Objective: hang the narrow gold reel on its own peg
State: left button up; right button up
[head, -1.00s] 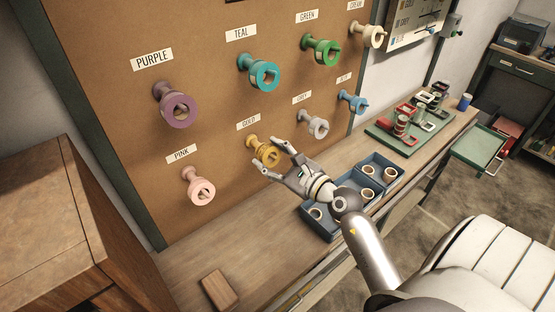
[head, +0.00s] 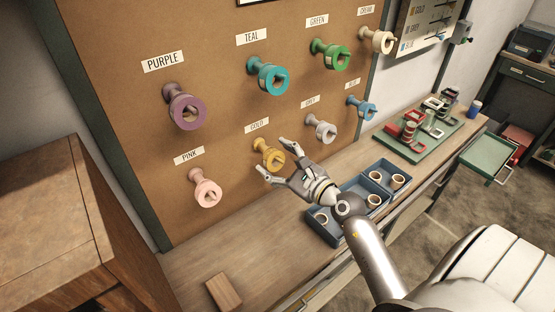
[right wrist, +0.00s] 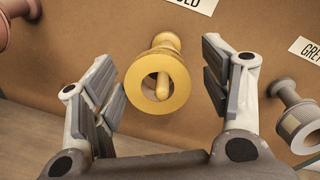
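The gold reel (head: 270,156) hangs on the peg beneath the GOLD label (head: 257,125). In the right wrist view, the gold reel (right wrist: 157,88) faces me, with the yellow peg's rounded tip (right wrist: 163,84) showing through its hole. My right gripper (head: 272,154) is open in front of the board. In the right wrist view my right gripper (right wrist: 163,85) has one finger on each side of the reel, with a visible gap to each. Nothing is held. My left gripper is not in view.
Neighbouring pegs hold pink (head: 205,190), grey (head: 321,129), teal (head: 268,75) and other reels. Blue bins (head: 324,232) with rolls stand on the bench below my right arm. A wooden block (head: 223,291) lies at the bench front. A wooden cabinet (head: 60,225) stands at left.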

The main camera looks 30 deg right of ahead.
jog(key=shift+s+d, duration=0.15)
jog(key=shift+s, duration=0.45)
jog(key=s+d, duration=0.1)
jog(key=s, duration=0.9)
jog(key=shift+s+d+r, duration=0.3)
jog(key=shift+s+r, duration=0.05)
jog(key=shift+r, duration=0.1)
